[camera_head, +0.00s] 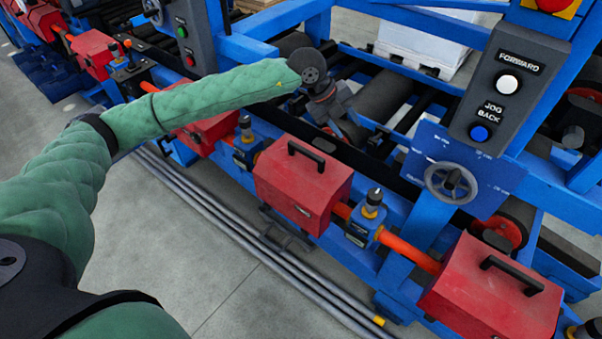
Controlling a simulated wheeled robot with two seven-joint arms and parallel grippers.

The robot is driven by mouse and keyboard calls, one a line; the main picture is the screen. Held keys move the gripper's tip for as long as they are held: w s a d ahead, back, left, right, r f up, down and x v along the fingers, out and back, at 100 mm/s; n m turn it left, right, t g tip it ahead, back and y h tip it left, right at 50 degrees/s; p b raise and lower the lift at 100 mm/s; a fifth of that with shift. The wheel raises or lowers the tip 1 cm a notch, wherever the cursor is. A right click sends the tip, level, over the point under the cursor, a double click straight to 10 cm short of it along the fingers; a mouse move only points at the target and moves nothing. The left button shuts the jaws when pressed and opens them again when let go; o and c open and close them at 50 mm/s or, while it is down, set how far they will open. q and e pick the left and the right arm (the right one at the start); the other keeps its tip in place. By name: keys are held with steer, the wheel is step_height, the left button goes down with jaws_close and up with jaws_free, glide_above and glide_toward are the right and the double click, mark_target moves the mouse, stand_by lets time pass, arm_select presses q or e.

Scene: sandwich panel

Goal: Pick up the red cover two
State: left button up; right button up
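Several red box-shaped covers sit in a row along the blue machine's front. The middle red cover (300,184) has a black handle on top and sits closed on its mount. Another red cover (492,290) with a black handle is at the lower right. A third red cover (207,133) is partly hidden under my green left arm. No label shows which one is cover two. My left gripper (342,128) is beyond and above the middle cover, over the machine's rollers, apart from the handle. Its fingers are small and dark, so their opening is unclear. My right gripper is out of view.
Blue frame rails and dark rollers (378,97) lie behind the covers. A control box (507,85) with white and blue buttons and a handwheel (451,183) stand at the right. Grey pipes run along the floor in front. The grey floor (240,290) is clear.

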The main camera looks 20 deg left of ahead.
arm_select(q)
steer(key=a+f+n+y, duration=0.2)
steer(key=a+n+y, duration=0.1)
steer(key=a, duration=0.2)
steer(key=n+g+y, duration=0.2)
steer(key=n+y, duration=0.1)
glide_above(306, 150)
steer(key=shift+w+d+f, duration=0.1)
steer(key=shift+f, duration=0.25)
steer(key=shift+a+f+n, duration=0.15)
steer(key=shift+a+n, duration=0.05)
steer(key=shift+n, duration=0.4)
steer(key=shift+f+p, duration=0.6)
steer(key=shift+f, duration=0.6)
steer(key=shift+f+p, duration=0.3)
steer(key=shift+p, duration=0.05)
step_height(306, 150, down, 3)
steer(key=p, duration=0.2)
steer(key=shift+d+f+p, duration=0.15)
steer(key=shift+f+p, duration=0.05)
steer(key=shift+p, duration=0.1)
steer(key=shift+f, duration=0.65)
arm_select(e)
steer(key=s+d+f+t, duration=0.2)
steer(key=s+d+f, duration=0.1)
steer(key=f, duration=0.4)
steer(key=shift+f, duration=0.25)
